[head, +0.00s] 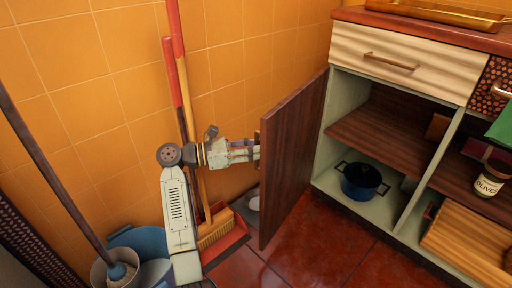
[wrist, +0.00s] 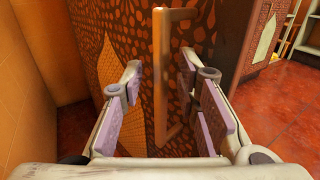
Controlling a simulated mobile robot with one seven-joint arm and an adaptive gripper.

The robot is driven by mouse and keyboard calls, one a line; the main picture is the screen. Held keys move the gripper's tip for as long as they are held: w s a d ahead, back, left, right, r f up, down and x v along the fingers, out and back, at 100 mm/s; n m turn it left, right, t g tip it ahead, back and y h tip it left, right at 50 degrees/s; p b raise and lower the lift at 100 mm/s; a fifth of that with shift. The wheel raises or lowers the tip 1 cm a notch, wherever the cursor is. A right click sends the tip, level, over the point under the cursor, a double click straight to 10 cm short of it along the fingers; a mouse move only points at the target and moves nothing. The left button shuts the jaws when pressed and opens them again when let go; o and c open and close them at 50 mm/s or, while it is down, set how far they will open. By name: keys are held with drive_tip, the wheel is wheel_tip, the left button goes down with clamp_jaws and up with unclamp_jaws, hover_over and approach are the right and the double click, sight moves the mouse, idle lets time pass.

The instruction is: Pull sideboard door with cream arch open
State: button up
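The sideboard door (head: 290,165) stands swung wide open, its plain brown inner face showing in the head view. In the wrist view its outer face (wrist: 222,35) is dark with orange spots, and a pale arch (wrist: 108,68) shows partly behind the left finger. The door's upright bar handle (wrist: 161,80) stands between my fingers. My gripper (head: 256,150) is on the outer side of the door, at the handle. In the wrist view my gripper (wrist: 160,66) is open, with gaps between both fingers and the handle.
The open cupboard holds a blue pot (head: 362,181) below a shelf (head: 385,132). A cream drawer (head: 405,64) is above. A broom (head: 216,226), a red dustpan (head: 232,240) and a bucket (head: 112,272) stand by the tiled wall, close to my arm.

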drive_tip(key=v, duration=1.2)
